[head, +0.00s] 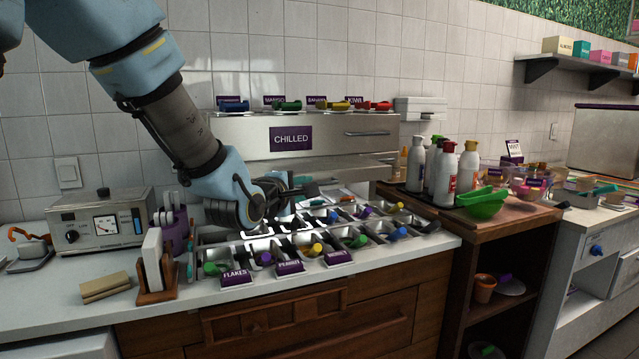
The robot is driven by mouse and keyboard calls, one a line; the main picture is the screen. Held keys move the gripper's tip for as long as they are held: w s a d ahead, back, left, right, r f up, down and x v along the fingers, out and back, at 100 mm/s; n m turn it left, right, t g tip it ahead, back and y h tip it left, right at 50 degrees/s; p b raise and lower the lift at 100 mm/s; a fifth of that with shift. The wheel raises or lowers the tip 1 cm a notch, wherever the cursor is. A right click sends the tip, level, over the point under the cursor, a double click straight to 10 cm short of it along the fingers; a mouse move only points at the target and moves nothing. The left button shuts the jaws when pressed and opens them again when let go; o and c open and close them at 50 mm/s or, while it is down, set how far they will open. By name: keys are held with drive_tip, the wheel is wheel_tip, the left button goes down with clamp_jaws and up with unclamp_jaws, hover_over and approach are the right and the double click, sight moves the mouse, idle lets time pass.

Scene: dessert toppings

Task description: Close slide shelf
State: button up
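The steel chilled unit (232,132) stands at the back of the counter against the tiled wall, with a purple CHILLED label and a bar handle on its front. Below that front, a grey slab (352,166) juts forward above the topping bins; it may be the slide shelf. How far it extends is partly hidden by my arm. My gripper (308,190) is in front of the unit's lower part, over the back of the bins, left of the slab's visible part. The dark fingers are small and overlap the background, so their opening and any contact are unclear.
Topping bins (335,257) with coloured scoops fill the counter below my gripper. A dial appliance (101,222) and a wooden holder (157,295) stand to the left. Bottles (467,168) and a green bowl (483,205) stand to the right. The counter's front strip is mostly clear.

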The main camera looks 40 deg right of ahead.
sight(320, 184)
drive_tip(key=p+x, duration=0.2)
drive_tip(key=x, duration=0.6)
drive_tip(key=shift+w+d, duration=0.1)
clamp_jaws()
idle(1.2)
